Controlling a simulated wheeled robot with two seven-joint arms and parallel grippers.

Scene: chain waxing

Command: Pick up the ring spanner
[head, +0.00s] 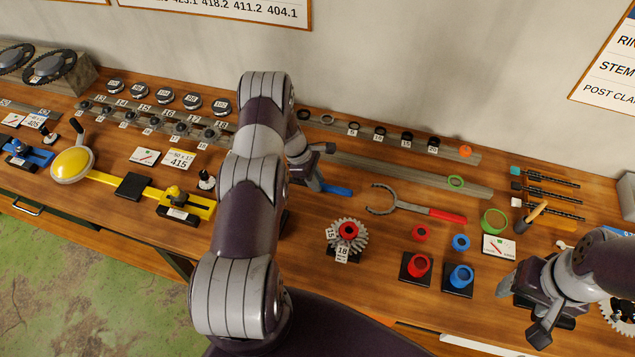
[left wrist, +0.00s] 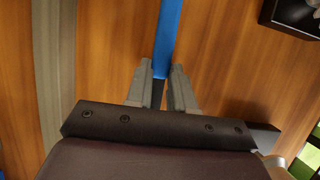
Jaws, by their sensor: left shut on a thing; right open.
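My left gripper (head: 318,183) is shut on a blue-handled tool (head: 338,191) at the middle of the bench. In the left wrist view, the blue handle (left wrist: 164,40) runs up from between the two fingertips (left wrist: 160,85). The tool's head is hidden behind my arm, so I cannot tell whether it is the ring spanner or whether it is off the bench. A second tool, with a red handle (head: 447,215) and an open grey hooked head (head: 379,200), lies to the right. My right gripper (head: 530,318) is open at the right front.
A gear cluster (head: 347,238) stands in front of the left gripper. Red (head: 418,266) and blue (head: 460,276) cups stand on black pads further right. A long grey rail (head: 400,171) runs behind. A yellow tool (head: 130,187) lies at left.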

